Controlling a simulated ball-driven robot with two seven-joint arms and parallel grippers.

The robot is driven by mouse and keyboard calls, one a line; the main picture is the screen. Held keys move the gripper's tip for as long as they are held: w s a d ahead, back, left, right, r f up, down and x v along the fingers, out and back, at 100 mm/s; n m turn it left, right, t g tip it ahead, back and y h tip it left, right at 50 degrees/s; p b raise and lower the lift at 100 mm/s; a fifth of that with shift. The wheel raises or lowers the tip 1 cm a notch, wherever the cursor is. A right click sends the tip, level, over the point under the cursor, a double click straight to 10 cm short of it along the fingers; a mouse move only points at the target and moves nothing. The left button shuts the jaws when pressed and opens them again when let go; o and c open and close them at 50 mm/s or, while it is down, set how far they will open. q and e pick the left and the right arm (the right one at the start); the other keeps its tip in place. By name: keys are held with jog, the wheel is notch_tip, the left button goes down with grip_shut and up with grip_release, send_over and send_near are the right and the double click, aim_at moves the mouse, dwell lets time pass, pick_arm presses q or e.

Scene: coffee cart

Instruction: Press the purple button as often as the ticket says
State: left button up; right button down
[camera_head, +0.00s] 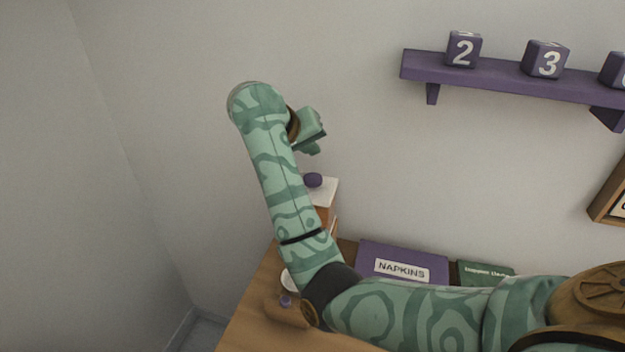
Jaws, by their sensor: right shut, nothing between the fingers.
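A purple domed button (313,180) sits on a white-topped box with an orange-brown side (330,188), at the far left of the wooden counter. My right arm, green and patterned, reaches in from the right and bends up in front of the box, hiding part of it. My right gripper (315,143) is shut and empty, above the button with a visible gap in the picture. No ticket can be made out. My left gripper is not in view.
A purple NAPKINS box (402,262) and a green box (486,271) stand at the counter's back. A purple shelf (500,76) holds number cubes, 2 (463,49) and 3 (545,60) readable. A wooden frame (606,200) is cut off at right.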

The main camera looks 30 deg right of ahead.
aim_at(310, 180)
notch_tip(310, 180, down, 4)
jog(key=b, duration=0.2)
jog(key=shift+b, duration=0.4)
jog(key=shift+w+f, duration=0.1)
jog(key=shift+f, duration=0.1)
jog(key=shift+r, duration=0.15)
dwell(1.3)
jog(key=shift+f+b, duration=0.5)
jog(key=shift+b, duration=0.5)
